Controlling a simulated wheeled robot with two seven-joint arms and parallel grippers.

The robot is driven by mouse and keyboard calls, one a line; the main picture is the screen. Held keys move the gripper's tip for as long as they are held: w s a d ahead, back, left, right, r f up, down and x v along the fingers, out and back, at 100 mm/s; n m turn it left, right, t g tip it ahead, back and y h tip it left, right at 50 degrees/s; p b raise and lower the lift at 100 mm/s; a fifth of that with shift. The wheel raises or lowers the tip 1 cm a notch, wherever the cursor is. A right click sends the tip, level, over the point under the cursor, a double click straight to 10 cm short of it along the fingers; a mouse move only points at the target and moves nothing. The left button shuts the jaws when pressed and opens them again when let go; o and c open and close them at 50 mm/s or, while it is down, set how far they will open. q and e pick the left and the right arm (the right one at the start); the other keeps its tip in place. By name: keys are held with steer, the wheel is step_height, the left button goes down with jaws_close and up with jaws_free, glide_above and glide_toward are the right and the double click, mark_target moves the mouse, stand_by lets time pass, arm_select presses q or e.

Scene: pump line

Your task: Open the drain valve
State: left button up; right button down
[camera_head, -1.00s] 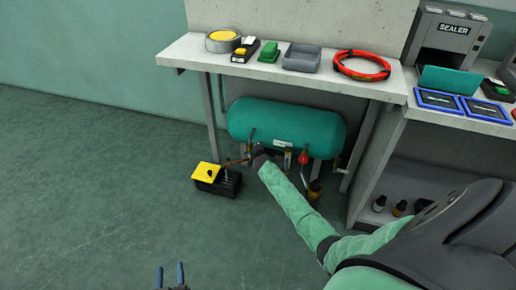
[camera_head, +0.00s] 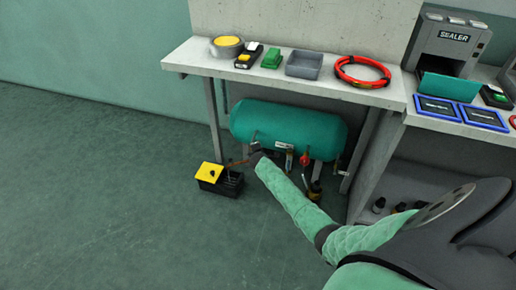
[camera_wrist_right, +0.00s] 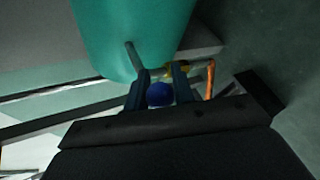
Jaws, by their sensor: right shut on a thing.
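The teal tank (camera_head: 285,125) lies on its side under the bench. In the right wrist view the tank (camera_wrist_right: 130,35) fills the top, and a grey pipe runs down from it. A brass fitting (camera_wrist_right: 178,68) and a copper pipe (camera_wrist_right: 211,75) sit just past my fingers. My right gripper (camera_wrist_right: 160,90) is shut on a blue round knob (camera_wrist_right: 160,95), which sits between its two fingers. In the head view my right gripper (camera_head: 252,151) is at the tank's lower left, and the knob is hidden there. My left gripper is out of view.
A black tub (camera_head: 229,184) with a yellow top (camera_head: 209,172) stands on the floor below a copper spout (camera_head: 237,162). A red-knobbed fitting (camera_head: 304,159) hangs under the tank. Floor to the left is clear.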

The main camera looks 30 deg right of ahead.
arm_select(q)
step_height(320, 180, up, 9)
steer(key=p, duration=0.6)
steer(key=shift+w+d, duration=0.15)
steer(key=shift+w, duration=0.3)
arm_select(e)
steer(key=w+a+n+g+h, duration=0.1)
steer(key=n+g, duration=0.1)
steer(key=w+a+r+n+g+h, duration=0.1)
steer(key=w+a+n, duration=0.1)
steer(key=shift+w+r+g, duration=0.15)
steer(key=shift+r+g, duration=0.05)
steer(key=shift+g, duration=0.2)
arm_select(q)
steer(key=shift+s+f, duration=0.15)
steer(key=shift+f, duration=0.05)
arm_select(e)
steer(key=c, duration=1.2)
jaws_free()
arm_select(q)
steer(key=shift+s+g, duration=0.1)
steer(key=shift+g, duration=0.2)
